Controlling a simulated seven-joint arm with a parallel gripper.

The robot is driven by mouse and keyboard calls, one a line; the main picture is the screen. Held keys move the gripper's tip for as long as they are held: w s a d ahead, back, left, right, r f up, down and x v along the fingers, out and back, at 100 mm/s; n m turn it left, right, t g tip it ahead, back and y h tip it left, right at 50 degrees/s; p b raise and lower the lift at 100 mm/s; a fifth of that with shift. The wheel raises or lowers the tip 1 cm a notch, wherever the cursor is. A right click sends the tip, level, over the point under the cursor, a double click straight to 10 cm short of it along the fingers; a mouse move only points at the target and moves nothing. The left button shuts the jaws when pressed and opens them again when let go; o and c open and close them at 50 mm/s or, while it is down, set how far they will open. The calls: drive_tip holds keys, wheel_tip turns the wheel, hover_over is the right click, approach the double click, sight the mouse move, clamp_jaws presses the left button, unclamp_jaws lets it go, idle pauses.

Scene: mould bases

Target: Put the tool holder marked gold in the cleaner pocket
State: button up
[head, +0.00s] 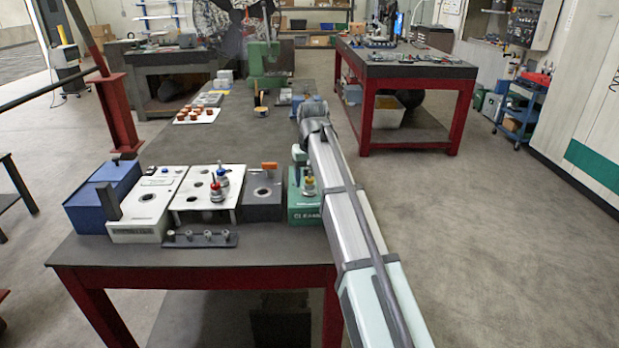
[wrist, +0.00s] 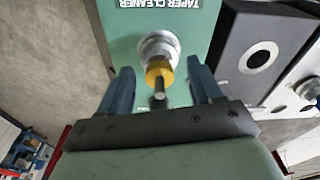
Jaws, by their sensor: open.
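The tool holder with a gold ring (wrist: 158,69) stands at the green taper cleaner (wrist: 196,35), its silver flange against the cleaner's top and covering any pocket beneath. In the head view the holder (head: 309,187) looks upright on the cleaner (head: 303,214), which my arm partly hides. My gripper (wrist: 162,84) is open, with one blue finger on each side of the holder and visible gaps between. The holder's stem points toward the gripper's palm. How deep the holder sits is hidden.
Left of the cleaner is a dark block (head: 262,207) with an open bore and an orange piece at its back. Beyond it, a white plate (head: 190,203) carries red-marked (head: 216,192) and blue-marked (head: 223,178) holders. A dark rack (head: 200,240) lies in front.

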wheel_tip(320, 180, up, 14)
drive_tip(key=s, duration=0.1)
drive_tip(key=shift+s+d+f, duration=0.15)
drive_tip(key=shift+s, duration=0.15)
idle(2.2)
